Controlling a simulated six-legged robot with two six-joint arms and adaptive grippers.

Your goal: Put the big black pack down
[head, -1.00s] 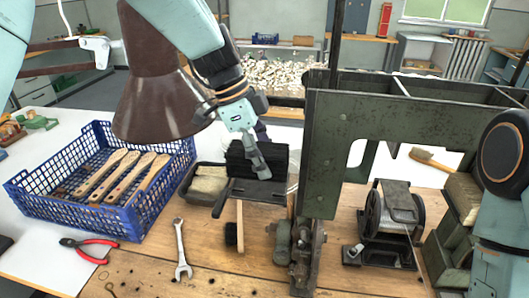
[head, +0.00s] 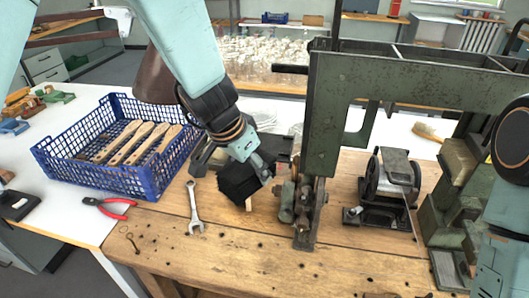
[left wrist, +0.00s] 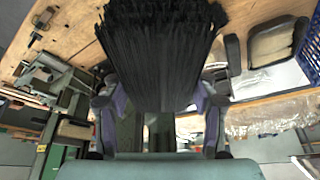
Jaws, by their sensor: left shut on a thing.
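The big black pack (head: 240,183) is a thick bundle of black bristles. My left gripper (head: 262,172) is shut on it and holds it tilted over the front part of the wooden bench, left of the green machine frame. In the left wrist view the pack (left wrist: 160,45) fills the upper middle, between the two fingers of my left gripper (left wrist: 160,105). I cannot tell whether the pack touches the bench. My right gripper is not in view; only part of my right arm shows at the right edge.
A blue crate (head: 150,180) with wooden brush handles (head: 127,143) stands at left. A wrench (head: 194,208) and red pliers (head: 108,207) lie nearby. The green machine frame (head: 322,130) stands close to the right of the pack. The bench front (head: 230,250) is mostly clear.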

